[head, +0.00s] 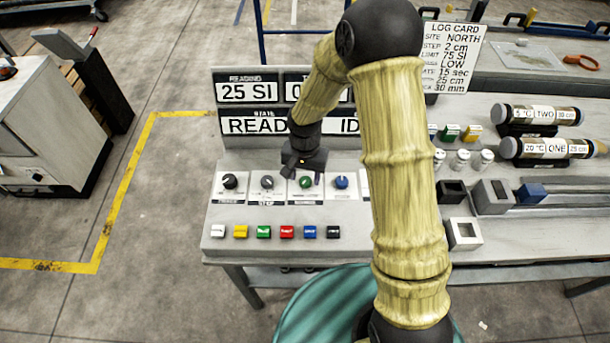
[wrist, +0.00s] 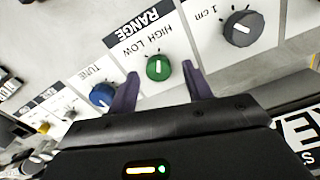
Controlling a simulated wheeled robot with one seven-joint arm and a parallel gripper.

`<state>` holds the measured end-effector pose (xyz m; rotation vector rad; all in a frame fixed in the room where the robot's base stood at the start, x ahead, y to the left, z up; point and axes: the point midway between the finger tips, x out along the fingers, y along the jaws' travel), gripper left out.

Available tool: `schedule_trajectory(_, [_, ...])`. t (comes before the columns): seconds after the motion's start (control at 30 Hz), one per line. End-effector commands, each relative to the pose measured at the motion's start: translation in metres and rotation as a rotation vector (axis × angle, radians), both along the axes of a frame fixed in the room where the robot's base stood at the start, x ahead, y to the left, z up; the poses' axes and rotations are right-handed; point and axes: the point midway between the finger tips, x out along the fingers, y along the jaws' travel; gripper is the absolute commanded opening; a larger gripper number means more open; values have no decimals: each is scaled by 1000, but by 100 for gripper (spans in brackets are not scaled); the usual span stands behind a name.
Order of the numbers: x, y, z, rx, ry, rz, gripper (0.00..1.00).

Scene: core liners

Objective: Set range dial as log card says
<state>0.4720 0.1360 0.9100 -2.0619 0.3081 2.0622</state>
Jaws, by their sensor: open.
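The green range dial (wrist: 158,68) is in the wrist view, under a black RANGE label with HIGH and LOW printed beside it. Its white mark runs roughly up and down the picture; I cannot tell surely which word it indicates. In the head view the dial (head: 305,182) sits in the panel's dial row. My gripper (wrist: 161,82) is open, its purple fingers one on each side of the dial, with gaps visible. In the head view my gripper (head: 304,174) is low over the dial. The log card (head: 452,58) reads LOW on one line; my arm hides part of its left edge.
A grey dial (wrist: 241,28) marked 1 cm and a blue TUNE dial (wrist: 102,95) flank the range dial. A row of coloured buttons (head: 286,232) lies in front. The display (head: 248,92) reads 25 SI. Labelled core tubes (head: 545,149) lie at right.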

Motion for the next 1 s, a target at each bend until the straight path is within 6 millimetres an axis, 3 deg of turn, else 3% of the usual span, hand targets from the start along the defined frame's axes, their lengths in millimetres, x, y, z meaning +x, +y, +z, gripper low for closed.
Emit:
schedule_trajectory(0.13, [0, -1, -10, 0, 0, 0, 50])
schedule_trajectory(0.4, [0, 0, -11, 0, 0, 1, 48])
schedule_trajectory(0.63, [0, 0, -10, 0, 0, 1, 5])
schedule_trajectory(1.0, [0, 0, -10, 1, -1, 38, 5])
